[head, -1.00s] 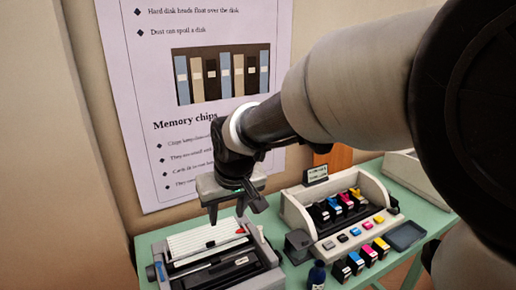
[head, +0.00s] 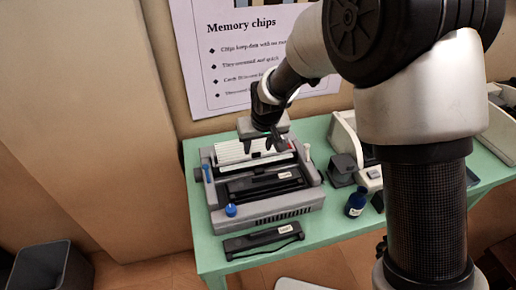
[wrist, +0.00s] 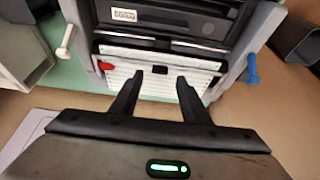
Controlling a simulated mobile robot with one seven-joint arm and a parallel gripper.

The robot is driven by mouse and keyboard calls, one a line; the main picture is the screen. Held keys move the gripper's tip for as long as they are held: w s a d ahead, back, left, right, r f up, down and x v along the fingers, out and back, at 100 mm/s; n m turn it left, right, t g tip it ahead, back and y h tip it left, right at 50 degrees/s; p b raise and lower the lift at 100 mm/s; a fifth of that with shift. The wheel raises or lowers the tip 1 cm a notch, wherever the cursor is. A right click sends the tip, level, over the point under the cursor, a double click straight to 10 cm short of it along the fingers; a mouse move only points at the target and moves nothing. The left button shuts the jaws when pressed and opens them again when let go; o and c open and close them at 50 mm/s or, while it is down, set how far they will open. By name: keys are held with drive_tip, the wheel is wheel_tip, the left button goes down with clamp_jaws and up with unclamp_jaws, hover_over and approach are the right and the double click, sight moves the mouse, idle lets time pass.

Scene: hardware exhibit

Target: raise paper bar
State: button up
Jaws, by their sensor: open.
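A grey printer (head: 222,216) stands on the green table. A white ribbed panel (head: 230,152) lies at its back, also visible in the wrist view (wrist: 128,88). A thin dark bar (head: 238,168) runs across the printer in front of the panel; I take it for the paper bar, and it looks lowered. My gripper (head: 268,141) is above the back of the printer. In the wrist view its open, empty fingers (wrist: 160,82) reach over the ribbed panel, on either side of a small black block (wrist: 160,70). I cannot tell whether they touch anything.
The printer has a blue lever (wrist: 252,68), a white lever (wrist: 65,42) and a red tab (wrist: 106,66). A black cartridge (head: 262,238) lies in front of it. A blue bottle (head: 355,203) and a dark grey holder (head: 342,172) stand to the right. A poster wall is behind.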

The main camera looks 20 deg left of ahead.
sight(256, 153)
drive_tip(key=shift+x, duration=1.95)
clamp_jaws()
